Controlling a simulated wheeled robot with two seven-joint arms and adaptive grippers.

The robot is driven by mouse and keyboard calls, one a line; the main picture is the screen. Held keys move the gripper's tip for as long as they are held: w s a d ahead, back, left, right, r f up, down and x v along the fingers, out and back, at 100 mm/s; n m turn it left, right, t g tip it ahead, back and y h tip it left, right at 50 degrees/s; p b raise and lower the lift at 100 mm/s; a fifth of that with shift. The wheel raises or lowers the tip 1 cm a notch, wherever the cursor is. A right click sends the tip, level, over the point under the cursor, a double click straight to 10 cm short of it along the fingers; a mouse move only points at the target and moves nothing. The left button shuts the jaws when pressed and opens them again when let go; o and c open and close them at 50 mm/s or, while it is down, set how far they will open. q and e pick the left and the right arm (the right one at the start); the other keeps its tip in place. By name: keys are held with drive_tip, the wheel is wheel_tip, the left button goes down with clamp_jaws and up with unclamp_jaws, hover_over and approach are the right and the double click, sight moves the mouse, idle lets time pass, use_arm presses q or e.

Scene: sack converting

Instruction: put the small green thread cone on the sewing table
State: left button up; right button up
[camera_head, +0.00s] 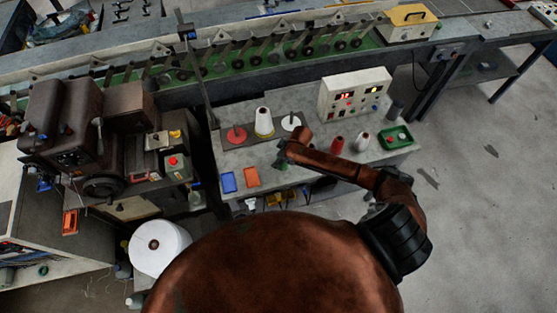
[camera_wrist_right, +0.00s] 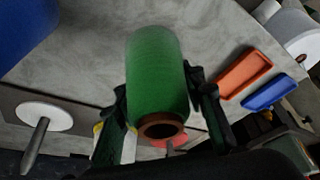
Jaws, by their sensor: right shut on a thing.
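The small green thread cone (camera_wrist_right: 158,75) is between the two fingers of my right gripper (camera_wrist_right: 158,105) in the right wrist view. The gripper is shut on it, and the cone's brown open end faces the camera. In the head view my right gripper (camera_head: 284,156) is over the front part of the grey table (camera_head: 320,160), just in front of the white disc; the cone is hard to make out there. I cannot tell whether the cone touches the tabletop. My left gripper is not in view.
On the table stand a red disc (camera_head: 234,135), a large white cone (camera_head: 263,123), a white disc with a peg (camera_head: 291,122), a red cone (camera_head: 337,144), a white cone (camera_head: 362,140), a green tray (camera_head: 396,137), a control box (camera_head: 355,92), and blue (camera_head: 228,182) and orange (camera_head: 251,177) trays.

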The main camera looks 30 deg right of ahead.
drive_tip(key=shift+f, duration=0.25)
drive_tip(key=shift+f, duration=0.15)
drive_tip(key=o, duration=1.3)
drive_tip(key=v, duration=1.2)
drive_tip(key=shift+a, duration=0.1)
